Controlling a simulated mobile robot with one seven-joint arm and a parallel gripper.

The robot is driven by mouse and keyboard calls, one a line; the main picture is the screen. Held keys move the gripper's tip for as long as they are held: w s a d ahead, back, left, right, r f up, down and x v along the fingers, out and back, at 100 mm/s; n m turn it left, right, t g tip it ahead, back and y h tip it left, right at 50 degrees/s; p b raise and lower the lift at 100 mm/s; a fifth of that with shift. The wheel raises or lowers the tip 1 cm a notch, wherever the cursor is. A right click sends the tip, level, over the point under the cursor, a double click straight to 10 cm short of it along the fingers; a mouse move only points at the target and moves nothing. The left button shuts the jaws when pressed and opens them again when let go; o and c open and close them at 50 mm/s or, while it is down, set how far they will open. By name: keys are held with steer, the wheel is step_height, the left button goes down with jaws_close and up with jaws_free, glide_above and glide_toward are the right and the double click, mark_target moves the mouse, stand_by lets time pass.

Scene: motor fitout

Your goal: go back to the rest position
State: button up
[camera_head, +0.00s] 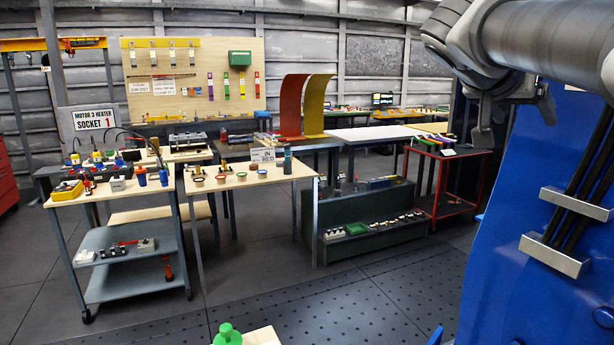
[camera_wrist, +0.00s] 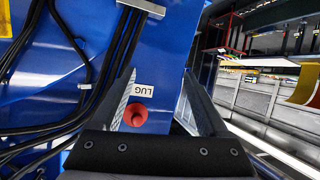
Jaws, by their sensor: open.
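My gripper (camera_wrist: 160,76) is open in the wrist view, its two fingers spread apart with nothing held between them. Behind the fingers is a large blue housing (camera_wrist: 165,45) with black cables. A red round piece (camera_wrist: 136,115) sits on it below a white label reading "LUG", beside the left finger. In the head view my arm comes in at the upper right, in front of the same blue housing (camera_head: 540,150). Its end hangs there, and the fingers are hard to make out in that view.
A wheeled cart (camera_head: 125,258) with tools stands at the left beside a wooden-topped table (camera_head: 260,178) with small cups. A dark green shelf unit (camera_head: 375,240) and a red-framed cart (camera_head: 460,180) stand further right. A green knob (camera_head: 227,335) shows at the bottom edge. The floor between is clear.

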steer(key=s+a+f+n+y, duration=0.3)
steer(key=s+a+f, duration=0.3)
steer(key=f, duration=0.3)
steer(key=s+a+f+n+g+y+p, duration=0.1)
steer(key=s+a+f+n+y, duration=0.2)
steer(key=s+a+f, duration=0.3)
steer(key=s+a+f+n+y, duration=0.3)
steer(key=s+a+f, duration=0.3)
steer(key=f, duration=0.6)
steer(key=shift+s+f+n+g+y+p, duration=0.3)
steer(key=shift+f+g+y, duration=0.1)
steer(key=shift+y, duration=0.4)
